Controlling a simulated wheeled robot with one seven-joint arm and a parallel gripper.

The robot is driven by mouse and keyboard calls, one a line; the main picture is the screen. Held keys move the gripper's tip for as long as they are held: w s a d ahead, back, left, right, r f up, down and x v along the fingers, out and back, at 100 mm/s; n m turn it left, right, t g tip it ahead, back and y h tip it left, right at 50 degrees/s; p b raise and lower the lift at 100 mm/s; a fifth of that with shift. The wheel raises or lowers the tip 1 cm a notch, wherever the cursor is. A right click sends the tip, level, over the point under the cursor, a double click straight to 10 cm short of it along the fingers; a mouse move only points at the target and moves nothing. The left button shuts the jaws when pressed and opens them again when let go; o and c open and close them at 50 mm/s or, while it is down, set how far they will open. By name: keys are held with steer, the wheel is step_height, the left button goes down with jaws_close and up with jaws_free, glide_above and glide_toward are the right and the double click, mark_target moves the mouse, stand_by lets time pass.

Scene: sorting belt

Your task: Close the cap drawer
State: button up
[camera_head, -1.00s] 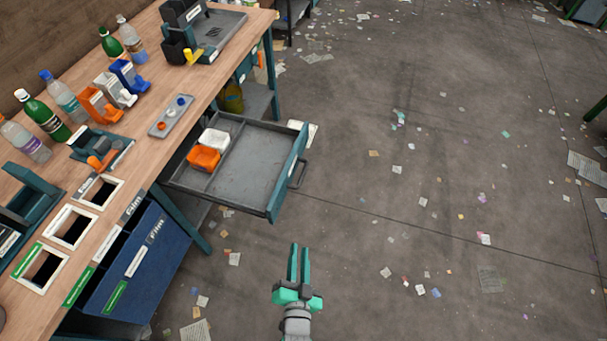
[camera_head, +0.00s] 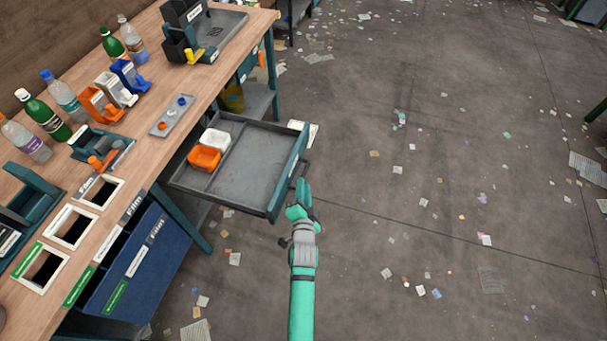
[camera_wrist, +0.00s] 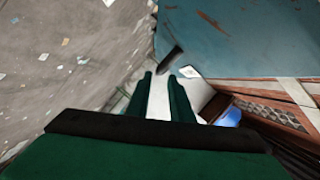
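The cap drawer (camera_head: 250,172) is pulled out from under the workbench, with a grey inside and a teal front. It holds an orange bin (camera_head: 204,158) and a white bin (camera_head: 215,140) in its left part. Its dark handle (camera_head: 300,170) is on the front's outer face. My gripper (camera_head: 304,186) is just outside the drawer front, close to the handle's near end. In the wrist view my fingers (camera_wrist: 161,78) are apart with nothing between them. The handle (camera_wrist: 171,57) lies just beyond the tips, beside the teal front (camera_wrist: 240,40). I cannot tell whether they touch.
The wooden workbench (camera_head: 150,110) carries several bottles, small coloured holders, a grey tray (camera_head: 173,116) with caps, and a dark device (camera_head: 185,32). A blue film bin (camera_head: 130,265) hangs below its near part. The floor (camera_head: 430,130) to the right is open, with scattered paper scraps.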

mark_target(304, 174)
steer(key=shift+x, duration=3.5)
steer(key=shift+a, duration=0.1)
jaws_close()
